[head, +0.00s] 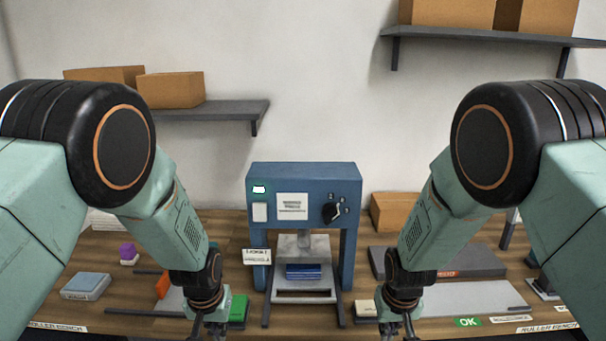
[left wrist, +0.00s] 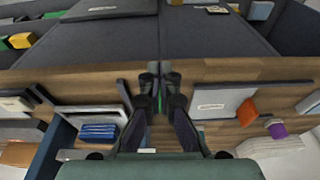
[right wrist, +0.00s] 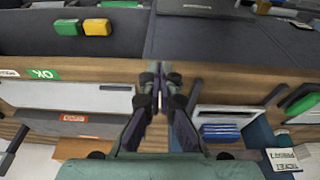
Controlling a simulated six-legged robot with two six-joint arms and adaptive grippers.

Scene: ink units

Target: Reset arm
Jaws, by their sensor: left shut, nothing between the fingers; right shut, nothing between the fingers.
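My left gripper (head: 210,328) hangs low at the bench's front, left of the blue press (head: 258,186); its tips are cut by the frame edge. In the left wrist view my left gripper (left wrist: 160,82) has its fingertips together, with nothing held. My right gripper (head: 397,328) hangs low right of the press. In the right wrist view my right gripper (right wrist: 161,80) is also shut and empty. Both arms are bent, roughly mirrored, pointing down. Neither gripper visibly touches an object.
A dark blue block (head: 303,271) lies inside the press. A green block (head: 239,308) is beside my left gripper. An orange block (head: 163,285), a purple block (head: 128,251) and a grey-blue box (head: 86,285) lie left. A grey panel (head: 470,297) and green OK label (head: 467,322) lie right.

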